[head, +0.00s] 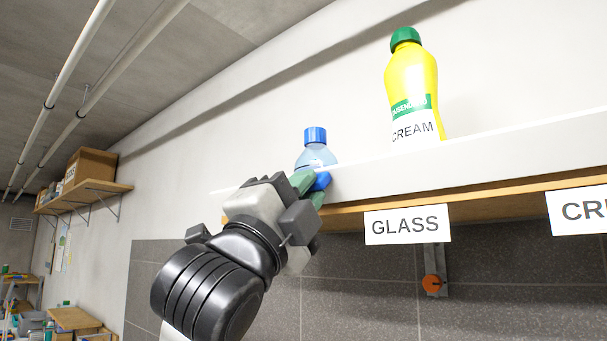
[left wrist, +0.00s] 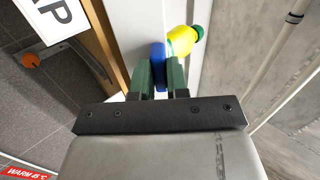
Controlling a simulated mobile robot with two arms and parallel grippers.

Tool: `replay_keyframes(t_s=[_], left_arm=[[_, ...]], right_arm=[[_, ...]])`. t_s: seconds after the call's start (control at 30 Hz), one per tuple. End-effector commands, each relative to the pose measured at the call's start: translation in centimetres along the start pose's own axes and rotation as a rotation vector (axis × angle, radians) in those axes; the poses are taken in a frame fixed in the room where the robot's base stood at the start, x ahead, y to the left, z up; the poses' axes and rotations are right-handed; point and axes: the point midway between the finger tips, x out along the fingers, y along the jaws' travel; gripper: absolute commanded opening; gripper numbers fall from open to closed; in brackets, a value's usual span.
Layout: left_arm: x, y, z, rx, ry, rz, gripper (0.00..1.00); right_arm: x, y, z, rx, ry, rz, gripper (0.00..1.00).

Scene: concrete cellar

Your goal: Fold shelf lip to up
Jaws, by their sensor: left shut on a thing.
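The shelf lip (head: 470,157) is a long white strip along the front of the wooden shelf. It stands up from the shelf edge and covers the foot of the bottles behind it; I cannot tell its exact angle. My left gripper (head: 309,187) is shut on a blue tab (head: 322,181) at the lip's left part. In the left wrist view the blue tab (left wrist: 158,52) sits between the green fingers of my left gripper (left wrist: 160,72), against the white lip (left wrist: 122,40). My right gripper is not in view.
A yellow bottle (head: 412,80) and a clear bottle with a blue cap (head: 315,137) stand behind the lip. A GLASS label (head: 407,223) hangs below, near a bracket with an orange knob (head: 433,283). Another shelf (head: 85,195) holds boxes at far left.

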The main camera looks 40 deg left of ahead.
Motion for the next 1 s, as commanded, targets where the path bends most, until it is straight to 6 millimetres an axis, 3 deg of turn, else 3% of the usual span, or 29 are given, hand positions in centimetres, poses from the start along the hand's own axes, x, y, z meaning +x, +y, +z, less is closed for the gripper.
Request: replay_keyframes(t_s=[0.03,0.5,0.8,1.0], left_arm=[[0.7,-1.0,0.1,0.005,-0.002,0.041,0.00],[2.8,-1.9,0.1,0.001,-0.002,0.471,0.00],[3.6,-1.7,0.1,-0.001,-0.001,0.656,0.00],[3.8,-1.5,0.0,-0.001,0.000,0.719,0.00]], right_arm=[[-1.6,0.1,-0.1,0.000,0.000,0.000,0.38],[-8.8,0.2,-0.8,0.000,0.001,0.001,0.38],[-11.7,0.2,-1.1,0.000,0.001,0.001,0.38],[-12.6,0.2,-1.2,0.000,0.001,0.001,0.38]])
